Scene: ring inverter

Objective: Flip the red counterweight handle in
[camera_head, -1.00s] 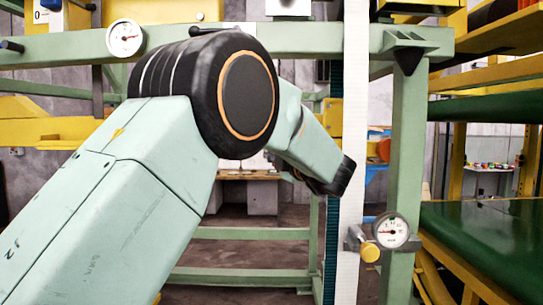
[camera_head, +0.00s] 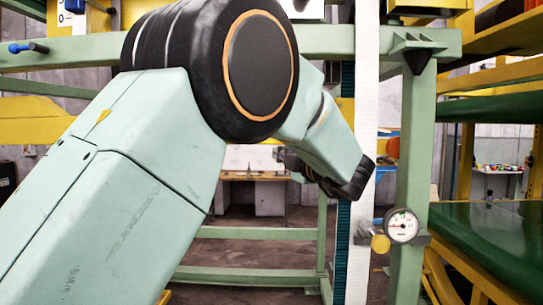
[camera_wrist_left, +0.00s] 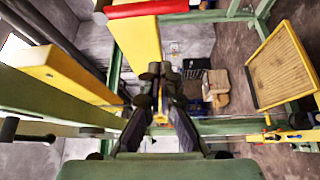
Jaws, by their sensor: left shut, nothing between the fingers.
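A red bar (camera_wrist_left: 145,9), which looks like the red counterweight handle, lies across the top of the left wrist view, at the end of a yellow beam (camera_wrist_left: 137,45). I cannot pick it out in the head view. My left gripper (camera_wrist_left: 160,70) is shut and empty, its dark fingertips together. In the left wrist view the fingertips are below the red bar and apart from it. In the head view my left arm hides most of the gripper; only a dark part shows beside the wrist. My right gripper is not in view.
A green frame post (camera_head: 413,150) with a gauge (camera_head: 402,226) and yellow knob (camera_head: 381,243) stands right of my wrist. A white vertical strip (camera_head: 362,110) runs close by it. A green conveyor (camera_head: 490,235) is at the right. A yellow-framed panel (camera_wrist_left: 280,66) shows in the wrist view.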

